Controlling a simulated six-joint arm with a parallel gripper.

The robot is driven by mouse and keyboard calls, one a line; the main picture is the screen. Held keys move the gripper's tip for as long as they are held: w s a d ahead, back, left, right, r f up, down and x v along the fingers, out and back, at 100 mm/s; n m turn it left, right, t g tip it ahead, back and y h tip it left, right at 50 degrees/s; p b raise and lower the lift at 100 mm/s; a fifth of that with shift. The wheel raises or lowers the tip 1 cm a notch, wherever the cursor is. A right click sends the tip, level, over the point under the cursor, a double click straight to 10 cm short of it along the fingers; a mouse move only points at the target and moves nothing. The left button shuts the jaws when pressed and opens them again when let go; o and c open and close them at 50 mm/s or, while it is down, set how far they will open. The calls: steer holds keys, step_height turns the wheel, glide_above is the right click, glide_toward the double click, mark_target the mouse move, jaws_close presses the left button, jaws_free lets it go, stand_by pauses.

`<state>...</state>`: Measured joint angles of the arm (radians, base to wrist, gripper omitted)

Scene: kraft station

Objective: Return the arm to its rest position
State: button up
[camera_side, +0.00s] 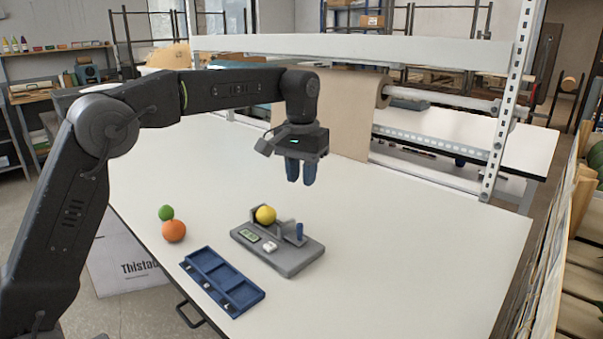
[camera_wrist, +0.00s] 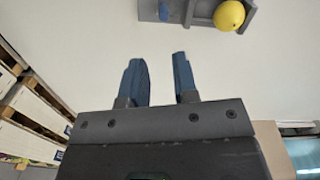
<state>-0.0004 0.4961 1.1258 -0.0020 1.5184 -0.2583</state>
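My gripper (camera_side: 301,180) hangs above the white table, pointing down, well clear of everything on it. Its two blue fingers stand apart with nothing between them; the gap also shows in the wrist view (camera_wrist: 161,75). My arm reaches out from the left, raised over the table. A yellow fruit (camera_side: 265,214) rests on a grey fixture (camera_side: 295,266) below and to the left of my gripper. The fruit (camera_wrist: 229,15) and part of the fixture (camera_wrist: 200,12) show at the top of the wrist view.
An orange fruit (camera_side: 174,231) and a green fruit (camera_side: 166,212) sit close together at the left. A blue compartment tray (camera_side: 222,282) lies near the front edge. A metal frame with a brown paper roll (camera_side: 340,110) stands behind. The table's right side (camera_side: 430,240) is clear.

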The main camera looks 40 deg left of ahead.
steer(key=s+r+m+t, duration=0.2)
steer(key=s+t, duration=0.2)
steer(key=s, duration=1.7)
steer(key=s+f+m+t, duration=0.1)
steer(key=s+f, duration=0.4)
steer(key=s, duration=0.3)
steer(key=shift+s+f+t, duration=0.25)
steer(key=shift+f+t, duration=0.05)
